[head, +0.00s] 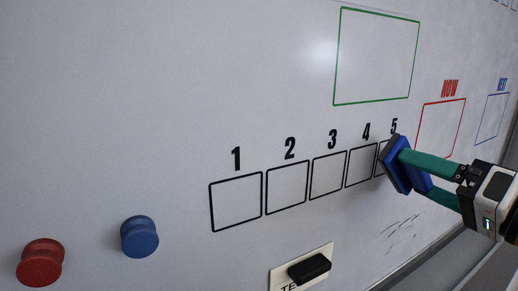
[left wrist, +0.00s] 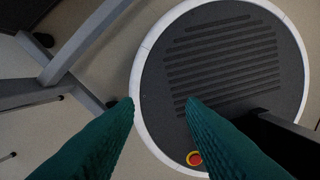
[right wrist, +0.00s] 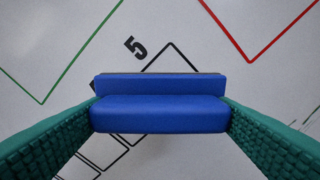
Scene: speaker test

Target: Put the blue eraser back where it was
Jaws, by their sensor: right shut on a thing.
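The blue eraser (head: 401,172) has a dark felt side that faces the whiteboard (head: 150,90). My right gripper (head: 413,170) is shut on it, one teal finger at each end, as the right wrist view shows for the eraser (right wrist: 160,114). In the head view the eraser covers part of the black box marked 5. I cannot tell whether the felt touches the board. My left gripper (left wrist: 160,102) shows only in the left wrist view, with fingers apart and nothing between them, above the floor and a round dark base.
Black numbered boxes (head: 236,203) run in a row across the board. A green frame (head: 335,60) is above, a red NOW frame (head: 418,128) right. Short scribbles (head: 403,229) lie below box 5. Red (head: 40,262) and blue (head: 140,236) knobs and a black piece (head: 309,267) stick out.

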